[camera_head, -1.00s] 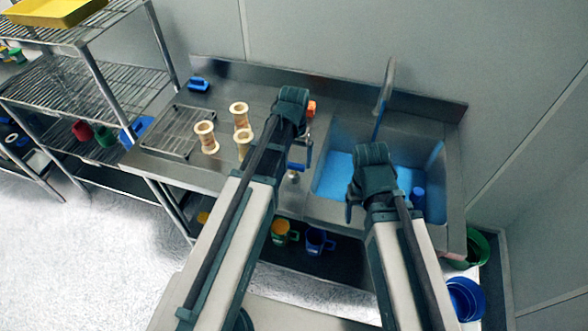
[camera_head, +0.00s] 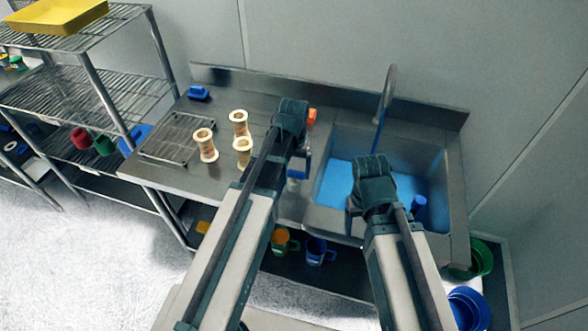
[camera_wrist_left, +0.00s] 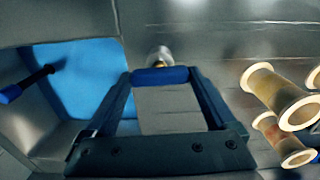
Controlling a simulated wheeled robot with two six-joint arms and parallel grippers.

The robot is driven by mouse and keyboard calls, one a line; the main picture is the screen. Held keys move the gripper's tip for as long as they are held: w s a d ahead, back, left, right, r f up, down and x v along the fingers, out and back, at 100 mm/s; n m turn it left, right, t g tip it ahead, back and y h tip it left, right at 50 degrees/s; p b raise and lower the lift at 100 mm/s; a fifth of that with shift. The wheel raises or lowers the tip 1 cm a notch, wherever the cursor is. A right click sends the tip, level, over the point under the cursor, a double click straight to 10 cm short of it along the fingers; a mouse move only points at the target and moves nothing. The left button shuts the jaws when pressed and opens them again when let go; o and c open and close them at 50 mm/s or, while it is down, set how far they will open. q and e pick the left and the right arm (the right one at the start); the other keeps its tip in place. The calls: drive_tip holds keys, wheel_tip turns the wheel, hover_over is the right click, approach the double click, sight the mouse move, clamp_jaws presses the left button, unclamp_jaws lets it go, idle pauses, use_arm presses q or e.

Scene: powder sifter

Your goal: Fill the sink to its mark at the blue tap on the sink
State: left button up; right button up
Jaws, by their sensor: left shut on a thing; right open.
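The steel sink (camera_head: 322,207) holds blue water (camera_head: 335,178); its mark cannot be made out. A thin blue stream (camera_head: 378,138) falls from the tall curved spout (camera_head: 388,90). The blue tap handle (camera_wrist_left: 160,76) sits on a small metal post left of the sink. My left gripper (camera_head: 301,168) is shut on this handle, and the left wrist view shows it between the fingertips (camera_wrist_left: 163,82). My right gripper (camera_head: 352,212) is open and empty over the front of the sink; its fingers are partly hidden by its own body.
Several cream spools (camera_head: 205,145) stand left of my left arm, near a wire rack (camera_head: 170,150). A blue object (camera_head: 198,93) lies at the back. An orange object (camera_head: 312,117) is behind my left gripper. A blue cylinder (camera_head: 419,203) stands in the sink's right side.

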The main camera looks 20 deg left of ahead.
sight(294, 171)
use_arm(q)
drive_tip(key=shift+n, duration=0.7)
drive_tip(key=o, duration=1.1)
drive_tip(key=shift+c, duration=0.2)
drive_tip(key=shift+r, duration=0.15)
wheel_tip(294, 171, up, 14)
drive_tip(key=p, duration=1.4)
drive_tip(key=shift+f, duration=0.2)
